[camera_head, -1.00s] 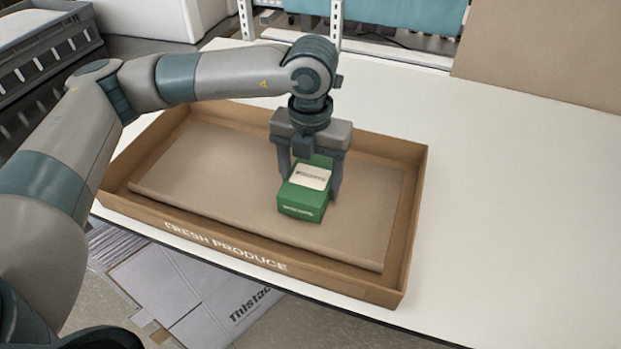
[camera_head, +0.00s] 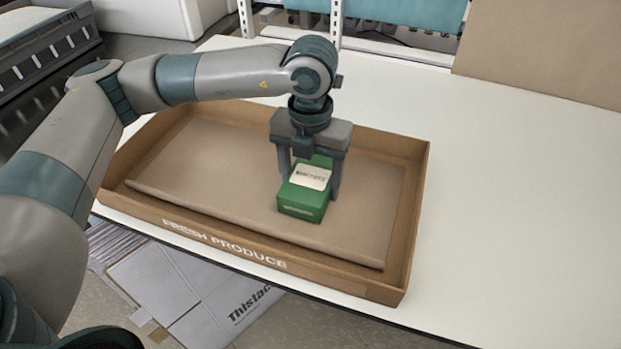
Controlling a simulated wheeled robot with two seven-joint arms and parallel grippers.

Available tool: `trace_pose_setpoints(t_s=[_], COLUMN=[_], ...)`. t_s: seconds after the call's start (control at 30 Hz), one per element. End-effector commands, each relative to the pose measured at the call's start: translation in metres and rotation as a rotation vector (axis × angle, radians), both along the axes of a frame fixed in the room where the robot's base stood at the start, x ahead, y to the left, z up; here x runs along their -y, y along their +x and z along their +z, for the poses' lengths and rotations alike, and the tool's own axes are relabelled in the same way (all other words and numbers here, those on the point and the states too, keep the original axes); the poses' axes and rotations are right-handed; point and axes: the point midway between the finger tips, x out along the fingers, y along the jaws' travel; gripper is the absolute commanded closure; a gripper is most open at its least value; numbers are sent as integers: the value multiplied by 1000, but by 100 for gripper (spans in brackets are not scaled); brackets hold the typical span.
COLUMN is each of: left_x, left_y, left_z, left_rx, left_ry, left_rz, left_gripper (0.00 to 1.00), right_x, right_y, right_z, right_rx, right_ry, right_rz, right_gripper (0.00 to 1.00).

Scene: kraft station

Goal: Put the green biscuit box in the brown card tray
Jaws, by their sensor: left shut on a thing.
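The green biscuit box (camera_head: 303,201) has a white label on its top face. It is inside the walls of the brown card tray (camera_head: 410,230), right of the tray's middle, at or just above the brown liner; I cannot tell whether it touches. My left gripper (camera_head: 308,187) points down and is shut on the box, one finger at each side. The fingers hide parts of the box's sides. The tray has "FRESH PRODUCE" on its front wall. My right gripper is not in view.
The tray stands on a white table (camera_head: 510,210), which is clear to the right. A brown board (camera_head: 545,50) stands at the back right. A grey crate (camera_head: 45,70) is at the far left. Flattened card (camera_head: 200,295) lies on the floor in front.

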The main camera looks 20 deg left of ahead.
Motion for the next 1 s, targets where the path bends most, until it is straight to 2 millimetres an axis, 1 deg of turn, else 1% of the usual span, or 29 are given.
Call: trace_pose_setpoints(t_s=[0.33,0.37,0.4,0.43,1.0], left_x=[0,0,0,0,0], left_y=[0,0,0,0,0], left_z=[0,0,0,0,0], left_rx=[0,0,0,0,0], left_ry=[0,0,0,0,0], left_rz=[0,0,0,0,0], left_gripper=[62,29,19,12,12], right_x=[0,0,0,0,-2], right_y=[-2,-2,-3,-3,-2], right_z=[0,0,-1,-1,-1], right_rx=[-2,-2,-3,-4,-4], right_ry=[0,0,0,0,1], right_rz=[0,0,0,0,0], right_gripper=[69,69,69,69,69])
